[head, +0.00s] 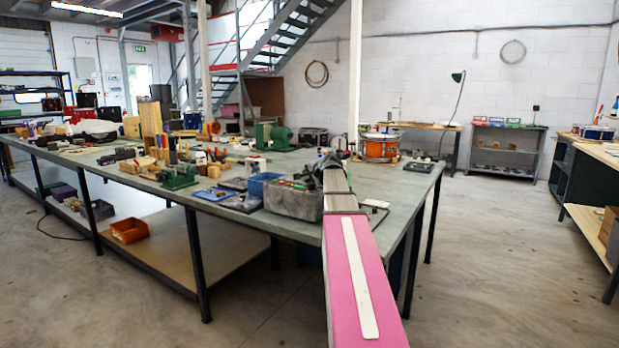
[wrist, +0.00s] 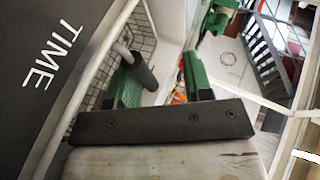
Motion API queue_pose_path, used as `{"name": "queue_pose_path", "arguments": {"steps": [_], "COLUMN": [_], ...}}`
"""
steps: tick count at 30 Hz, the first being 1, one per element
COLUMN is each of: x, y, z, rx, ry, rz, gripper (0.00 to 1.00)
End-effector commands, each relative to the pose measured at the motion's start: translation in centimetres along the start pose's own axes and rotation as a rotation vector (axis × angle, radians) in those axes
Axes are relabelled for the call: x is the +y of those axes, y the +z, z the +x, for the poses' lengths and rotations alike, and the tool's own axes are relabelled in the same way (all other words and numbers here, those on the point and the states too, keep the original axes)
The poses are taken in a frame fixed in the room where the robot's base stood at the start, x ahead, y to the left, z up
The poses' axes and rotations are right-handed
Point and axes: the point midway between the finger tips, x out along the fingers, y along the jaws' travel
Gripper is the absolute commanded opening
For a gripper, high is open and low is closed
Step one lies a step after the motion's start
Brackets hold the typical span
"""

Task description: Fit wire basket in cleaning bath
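In the wrist view, a dark panel lettered TIME (wrist: 45,60), seemingly the cleaning bath's, fills the left side. A dark grey cylindrical grip (wrist: 139,70), apparently the basket's handle, lies between my green-padded fingers, close to the left one. My gripper (wrist: 160,82) looks open, with a gap between the grip and the right finger. Whether the basket sits in the bath cannot be told. In the head view my arm hides the gripper, and I cannot make out the basket or bath.
The long green-topped bench (head: 405,180) is crowded on its left. A grey tub (head: 293,203) with loose items and a blue bin (head: 262,184) stand left of my arm. An orange drum (head: 381,148) stands at the back right. The floor to the right (head: 480,260) is clear.

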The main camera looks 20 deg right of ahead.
Motion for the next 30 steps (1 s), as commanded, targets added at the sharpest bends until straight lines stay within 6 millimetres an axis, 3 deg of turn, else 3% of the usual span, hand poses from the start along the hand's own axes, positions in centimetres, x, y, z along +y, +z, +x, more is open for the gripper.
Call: {"name": "queue_pose_path", "arguments": {"steps": [1,11,24,30], "x": [3.5,3.3,1.6,0.5], "y": [1.8,1.8,1.0,0.6], "z": [0.1,-1.1,-9.2,-11.1], "rx": [-0.034,-0.030,-0.004,0.001], "ry": [0.061,0.056,0.020,0.005], "rz": [-0.019,-0.018,-0.009,-0.005], "gripper": [0.46,0.46,0.46,0.46]}}
